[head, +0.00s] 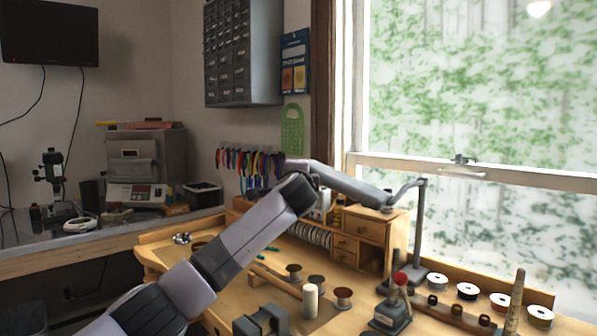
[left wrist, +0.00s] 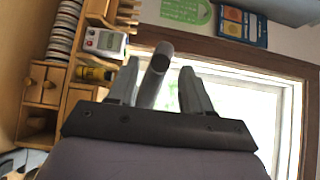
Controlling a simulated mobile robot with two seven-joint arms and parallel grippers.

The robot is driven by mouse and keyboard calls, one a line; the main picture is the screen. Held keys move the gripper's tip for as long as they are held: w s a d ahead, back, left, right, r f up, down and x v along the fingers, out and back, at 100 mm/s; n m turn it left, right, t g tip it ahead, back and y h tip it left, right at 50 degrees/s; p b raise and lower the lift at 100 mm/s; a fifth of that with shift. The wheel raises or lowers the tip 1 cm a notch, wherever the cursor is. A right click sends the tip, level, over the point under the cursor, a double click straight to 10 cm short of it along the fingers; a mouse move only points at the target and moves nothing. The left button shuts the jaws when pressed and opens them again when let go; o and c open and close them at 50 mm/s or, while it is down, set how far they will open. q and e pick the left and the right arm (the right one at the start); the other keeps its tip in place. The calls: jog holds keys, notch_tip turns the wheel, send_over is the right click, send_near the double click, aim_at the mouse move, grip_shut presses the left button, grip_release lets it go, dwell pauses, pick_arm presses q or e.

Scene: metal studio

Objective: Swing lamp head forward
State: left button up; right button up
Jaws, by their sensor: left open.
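The grey desk lamp (head: 420,235) stands on the bench by the window. Its thin upper link runs left from the post to a dark joint. A thicker grey section (head: 350,186) reaches from there up and left to my left wrist. My left arm crosses the middle of the head view and hides the fingers and that section's end. In the left wrist view my left gripper (left wrist: 160,67) is open. A dark grey rounded bar (left wrist: 152,82), apparently part of the lamp, lies between its fingers. I cannot tell whether they touch it. My right gripper is not in view.
The window (head: 480,100) lies behind the lamp. The air above the bench is fairly open.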

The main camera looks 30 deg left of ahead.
pick_arm(q)
jog(key=shift+p+x, duration=0.7)
jog(key=shift+x, duration=1.35)
grip_shut()
